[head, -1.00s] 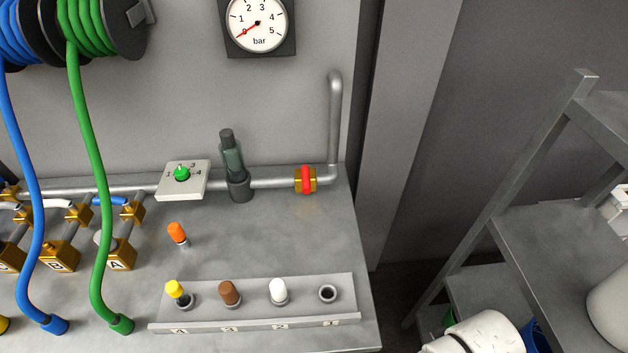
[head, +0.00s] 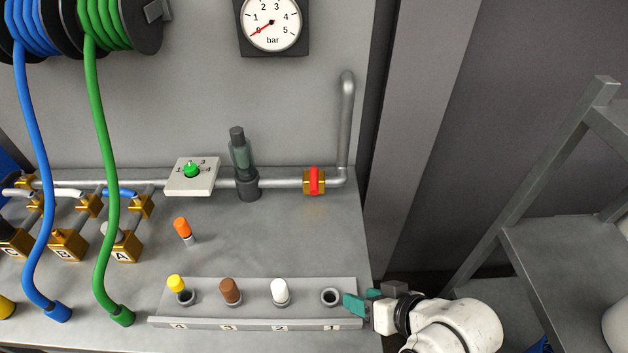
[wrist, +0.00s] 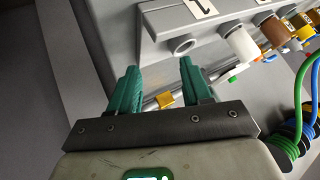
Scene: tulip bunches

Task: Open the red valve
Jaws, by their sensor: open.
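The red valve (head: 314,181) has a red handle on a brass body, set in the grey pipe near its right-hand bend. The handle stands upright in the head view, across the pipe. My gripper (head: 360,300) has teal fingers and is at the right end of the plug rack, well below and to the right of the valve. In the wrist view my gripper (wrist: 158,66) is open with nothing between its fingers. A brass piece (wrist: 165,100) shows beyond the fingers, probably the valve body; its red handle is not clear there.
The plug rack (head: 345,322) holds yellow, brown and white plugs; hole 1 is empty. An orange plug (head: 182,228) stands behind it. A green knob (head: 191,170) on a plate and a dark upright fitting (head: 245,180) lie left of the valve. The gauge (head: 271,22) reads about zero.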

